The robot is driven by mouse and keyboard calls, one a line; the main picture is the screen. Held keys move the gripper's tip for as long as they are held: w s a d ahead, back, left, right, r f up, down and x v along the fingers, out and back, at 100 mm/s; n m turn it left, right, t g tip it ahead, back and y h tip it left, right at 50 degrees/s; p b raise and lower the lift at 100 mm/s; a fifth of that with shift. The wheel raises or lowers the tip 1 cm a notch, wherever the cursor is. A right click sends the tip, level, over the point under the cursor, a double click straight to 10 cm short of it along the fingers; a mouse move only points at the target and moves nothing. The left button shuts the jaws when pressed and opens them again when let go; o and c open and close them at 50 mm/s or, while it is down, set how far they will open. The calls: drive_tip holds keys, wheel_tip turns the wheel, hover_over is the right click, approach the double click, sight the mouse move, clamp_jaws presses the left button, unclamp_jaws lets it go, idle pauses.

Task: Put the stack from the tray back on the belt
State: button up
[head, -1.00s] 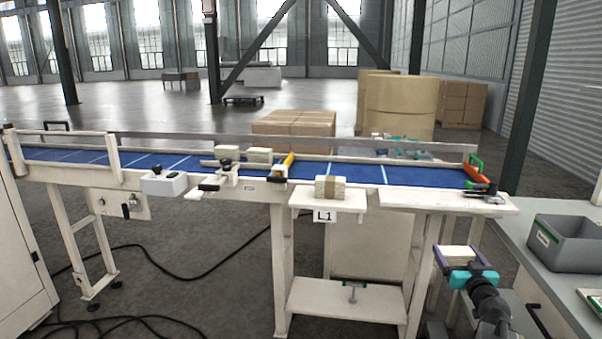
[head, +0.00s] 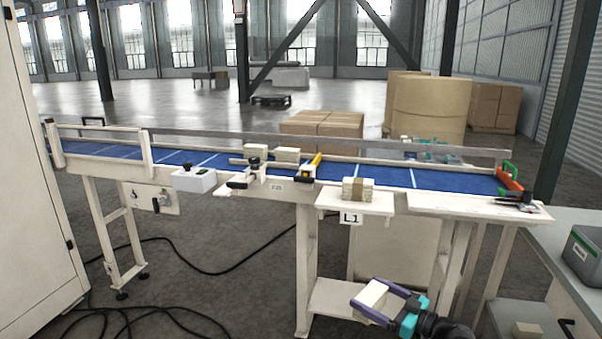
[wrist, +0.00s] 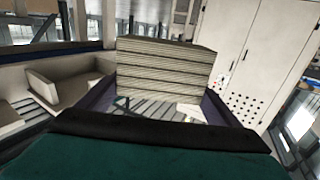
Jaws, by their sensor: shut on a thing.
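My gripper (head: 385,300) is low in front of the conveyor, its purple fingers shut on a pale stack (head: 372,293). The wrist view shows this stack (wrist: 165,68) close up as many thin layers between the fingers. The blue belt (head: 440,179) runs across behind and above the gripper. Another stack, banded in brown (head: 351,189), sits on the small white shelf marked L1 (head: 380,206) at the belt's front side. Two more pale stacks (head: 287,154) are at the belt's far side. I cannot tell which surface is the tray.
A yellow-and-black piece (head: 309,168) lies across the belt's near side. A white control box (head: 194,180) is on the front rail. A grey bin (head: 584,252) stands on the right-hand counter. Black cables (head: 185,257) lie on the floor at left.

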drive_tip(key=s+a, duration=0.1)
drive_tip(key=s+a+n+g+y, duration=0.1)
drive_tip(key=a, duration=0.1)
drive_tip(key=shift+s+a+f+g, duration=0.1)
drive_tip(key=shift+a+f+g, duration=0.1)
drive_tip(key=shift+g, duration=0.1)
idle(1.1)
